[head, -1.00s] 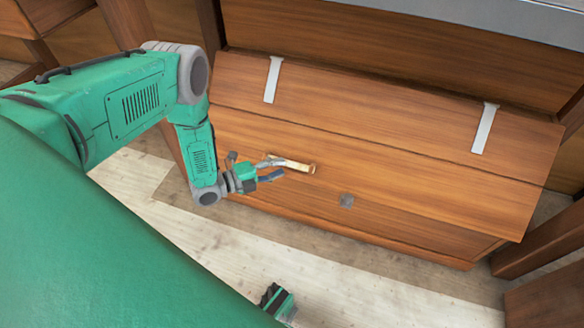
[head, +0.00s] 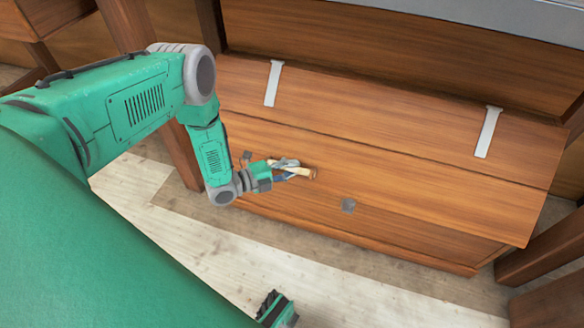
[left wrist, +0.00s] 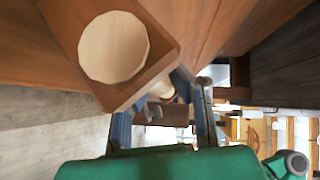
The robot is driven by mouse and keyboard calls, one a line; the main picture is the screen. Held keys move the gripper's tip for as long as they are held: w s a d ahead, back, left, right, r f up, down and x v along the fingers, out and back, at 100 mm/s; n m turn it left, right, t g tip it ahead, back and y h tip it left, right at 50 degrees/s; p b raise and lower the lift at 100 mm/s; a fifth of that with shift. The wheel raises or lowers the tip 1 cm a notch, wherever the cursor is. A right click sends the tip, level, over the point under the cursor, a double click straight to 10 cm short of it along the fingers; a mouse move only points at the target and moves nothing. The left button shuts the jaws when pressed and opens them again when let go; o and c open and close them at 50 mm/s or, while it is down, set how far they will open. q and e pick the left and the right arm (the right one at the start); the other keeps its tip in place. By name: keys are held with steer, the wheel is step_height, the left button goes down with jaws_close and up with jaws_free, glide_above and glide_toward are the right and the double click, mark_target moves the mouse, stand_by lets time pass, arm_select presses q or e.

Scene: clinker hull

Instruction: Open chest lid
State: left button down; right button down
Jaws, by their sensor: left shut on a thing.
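The wooden chest has a brown lid (head: 400,158) that lies shut, with two pale hinge straps (head: 273,83) (head: 487,132) on its top. A pale handle bar (head: 300,171) sits near the lid's front edge, left of a small grey plate (head: 348,205). My left gripper (head: 286,170) is shut on this handle, its fingers covering part of it. In the left wrist view, the fingers (left wrist: 167,112) are around a pale piece, beside a brown block (left wrist: 80,35) with a pale round face (left wrist: 114,47).
A dark upright timber (head: 150,65) stands left of the chest, and more timbers (head: 545,255) are at its right. The plank floor (head: 380,290) in front looks clear. A grey ledge (head: 480,15) runs above and behind the chest.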

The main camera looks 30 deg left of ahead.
arm_select(q)
steer(key=s+d+r+n+g+p, duration=0.1)
steer(key=s+r+n+g+p, duration=0.15)
steer(key=r+p, duration=0.8)
steer(key=s+r+n+g+p, duration=0.2)
steer(key=s+r+g+p, duration=0.15)
steer(key=r+p, duration=0.7)
steer(key=w+r+p, duration=0.3)
steer(key=r+p, duration=0.2)
steer(key=r, duration=0.2)
steer(key=w+a+r+p, duration=0.1)
steer(key=w+r+p, duration=0.3)
steer(key=r+p, duration=0.2)
steer(key=shift+a+r+y+p, duration=0.2)
steer(key=shift+r+y+p, duration=0.1)
steer(key=shift+r, duration=0.85)
steer(key=shift+m, duration=0.25)
steer(key=c, duration=1.7)
jaws_free()
steer(key=shift+r, duration=0.1)
steer(key=v, duration=1.2)
steer(key=shift+s+r, duration=0.1)
steer(key=shift+s, duration=0.3)
